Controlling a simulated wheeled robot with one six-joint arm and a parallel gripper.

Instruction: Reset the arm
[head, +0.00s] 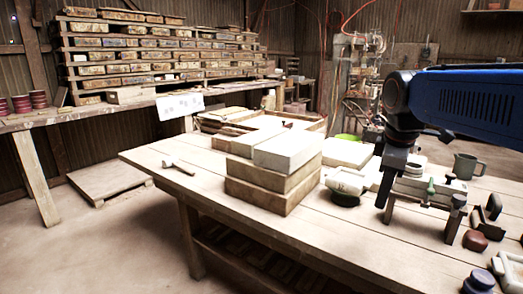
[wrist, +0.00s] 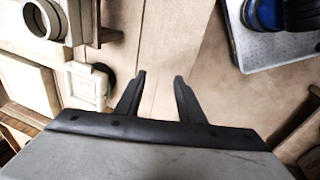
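My gripper (head: 418,222) hangs above the right part of the wooden workbench (head: 335,240), under my blue arm. The wrist view shows the gripper (wrist: 160,77) pointing at bare bench boards, its two dark fingers apart with nothing between them. A stack of wooden blocks or moulds (head: 272,185) with a pale top block (head: 287,150) stands left of the gripper, apart from it.
A small mallet (head: 178,166) lies at the left. The bench's front left is clear.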

